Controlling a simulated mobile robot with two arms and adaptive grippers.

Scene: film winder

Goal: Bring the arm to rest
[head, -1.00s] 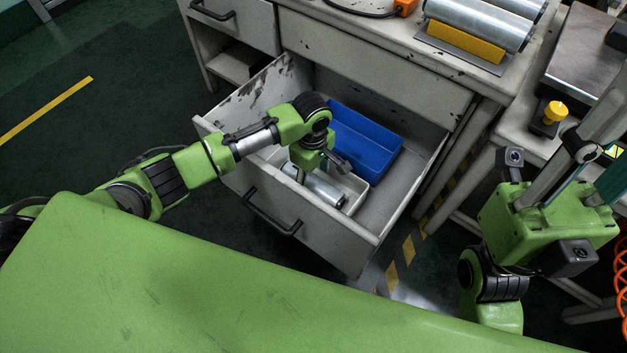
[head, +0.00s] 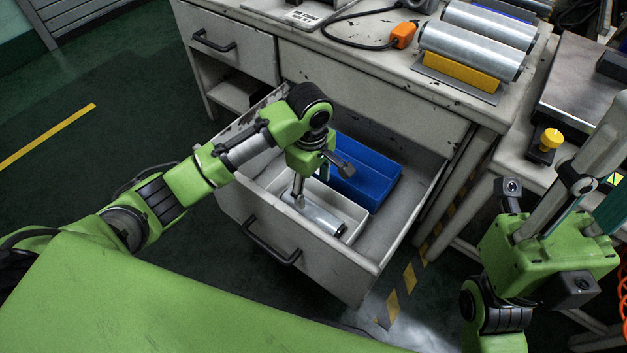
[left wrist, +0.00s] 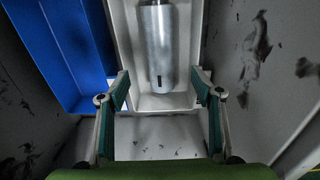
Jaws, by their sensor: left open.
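My left gripper (left wrist: 163,100) is open and empty above the open drawer (head: 372,268). In the left wrist view its two fingers stand wide apart, with a metal roller (left wrist: 158,45) ahead of them. The roller (head: 318,215) lies in a white tray (head: 349,211) inside the drawer, apart from the fingers. In the head view the left gripper (head: 322,185) hangs over the tray and partly hides it. My right arm stands at the lower right, and its gripper fingers are not clearly in view.
A blue bin (head: 370,178) sits beside the white tray in the drawer; it also shows in the left wrist view (left wrist: 62,45). The drawer handle (head: 270,243) faces my body. On the bench are larger rollers (head: 470,45) and an orange connector (head: 402,35). A yellow knob (head: 550,139) stands at right.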

